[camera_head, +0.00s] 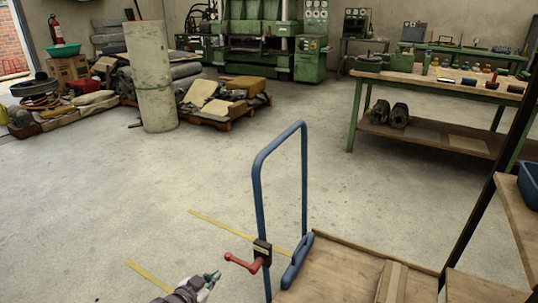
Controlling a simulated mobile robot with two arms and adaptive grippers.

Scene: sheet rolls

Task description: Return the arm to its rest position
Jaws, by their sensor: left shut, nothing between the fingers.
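My left gripper (211,277) shows at the bottom of the head view, with its arm coming in from the lower edge. Its fingers are shut with nothing between them. It is over the floor, to the left of a cart's blue handle frame (258,195), and looks apart from it. Most of my left arm is outside the view. My right arm and gripper are not in view.
A red-handled clamp (243,263) sits on the handle frame, close to my gripper's right. The cart's wooden deck (330,262) is at the bottom. A shelf (516,222) stands at the right. A green workbench (425,137) is behind. Left floor is clear.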

